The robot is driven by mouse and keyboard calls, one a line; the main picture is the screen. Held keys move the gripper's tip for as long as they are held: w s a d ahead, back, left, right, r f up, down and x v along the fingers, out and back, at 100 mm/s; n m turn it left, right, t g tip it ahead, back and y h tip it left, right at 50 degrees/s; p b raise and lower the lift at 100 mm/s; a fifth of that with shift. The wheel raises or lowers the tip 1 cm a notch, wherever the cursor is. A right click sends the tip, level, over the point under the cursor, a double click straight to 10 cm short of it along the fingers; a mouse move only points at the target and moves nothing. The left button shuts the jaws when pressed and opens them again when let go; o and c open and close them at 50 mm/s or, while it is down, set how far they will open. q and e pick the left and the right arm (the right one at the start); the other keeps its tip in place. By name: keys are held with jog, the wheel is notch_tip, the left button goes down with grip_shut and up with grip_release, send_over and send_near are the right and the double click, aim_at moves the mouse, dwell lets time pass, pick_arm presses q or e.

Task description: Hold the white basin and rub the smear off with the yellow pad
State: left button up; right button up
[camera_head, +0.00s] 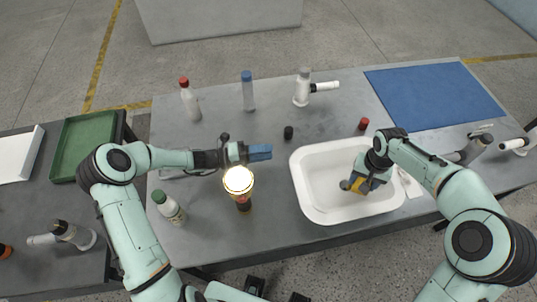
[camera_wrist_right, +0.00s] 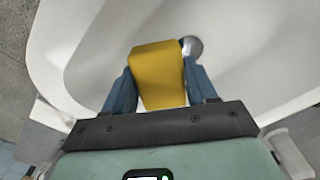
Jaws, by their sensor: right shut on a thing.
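The white basin (camera_head: 318,180) sits on the grey table, right of centre. My right gripper (camera_head: 357,185) reaches down inside it, shut on the yellow pad (camera_head: 361,183). In the right wrist view the yellow pad (camera_wrist_right: 160,75) is between the blue fingers, over the basin's white inside (camera_wrist_right: 245,55); I cannot tell whether it touches the surface. I see no smear; the pad and gripper cover part of the basin. My left gripper (camera_head: 261,152) is above the table, left of the basin and apart from it. Its blue fingers overlap, so their opening is unclear.
A lit lamp (camera_head: 239,181) stands below my left gripper. A green-capped bottle (camera_head: 168,206), red-capped bottle (camera_head: 190,100) and blue-capped bottle (camera_head: 248,92) stand to the left and back. A small black cap (camera_head: 288,132) and red cap (camera_head: 363,124) are behind the basin. A blue mat (camera_head: 435,95) lies back right.

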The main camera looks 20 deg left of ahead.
aim_at(370, 199)
pick_arm(q)
jog(key=shift+s+d+r+n, duration=0.1)
jog(key=shift+s+d+n, duration=0.05)
jog(key=shift+s+n, duration=0.2)
pick_arm(e)
jog(key=shift+n, duration=0.3)
jog(key=d+f, duration=0.1)
jog(key=s+d+f, duration=0.1)
jog(key=d, duration=0.1)
jog(key=s+d+f, duration=0.1)
jog(key=shift+s+d, duration=0.1)
jog(key=shift+d, duration=0.2)
jog(key=shift+a, duration=0.15)
